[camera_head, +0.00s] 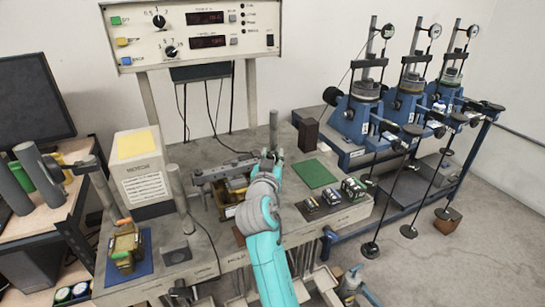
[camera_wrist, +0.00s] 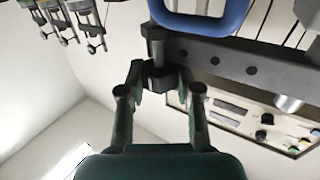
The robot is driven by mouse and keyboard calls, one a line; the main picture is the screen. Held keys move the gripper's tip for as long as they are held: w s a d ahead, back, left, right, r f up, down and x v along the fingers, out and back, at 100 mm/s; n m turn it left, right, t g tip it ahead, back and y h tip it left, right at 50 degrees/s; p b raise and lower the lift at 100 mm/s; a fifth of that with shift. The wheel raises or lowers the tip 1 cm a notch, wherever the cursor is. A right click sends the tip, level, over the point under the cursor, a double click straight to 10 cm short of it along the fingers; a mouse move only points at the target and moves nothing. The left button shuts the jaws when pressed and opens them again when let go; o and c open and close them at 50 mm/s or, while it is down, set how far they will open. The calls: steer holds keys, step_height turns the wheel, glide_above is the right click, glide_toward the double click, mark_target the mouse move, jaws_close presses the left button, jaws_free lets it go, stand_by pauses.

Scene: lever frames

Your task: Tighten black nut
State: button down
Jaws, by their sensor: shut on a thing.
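In the wrist view a black nut (camera_wrist: 162,78) sits on a short dark post (camera_wrist: 155,42) beside a dark grey bar with holes (camera_wrist: 235,62). My gripper (camera_wrist: 160,80) has one finger on each side of the nut and is shut on it. In the head view my gripper (camera_head: 272,158) is at the right end of a grey lever bar (camera_head: 225,171) on the bench. The nut is hidden behind my gripper there.
A blue curved piece (camera_wrist: 200,24) is close above the nut in the wrist view. In the head view an upright post (camera_head: 274,130) stands just behind my gripper. A green mat (camera_head: 314,174) and small weights (camera_head: 332,196) lie to the right. Blue lever machines (camera_head: 360,120) stand farther right.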

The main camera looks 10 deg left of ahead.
steer(key=shift+m+h, duration=0.7)
steer(key=shift+h, duration=0.4)
steer(key=c, duration=0.8)
jaws_free()
steer(key=shift+s, duration=0.1)
steer(key=s, duration=0.8)
steer(key=s+a, duration=0.1)
steer(key=s, duration=0.2)
steer(key=shift+s, duration=0.4)
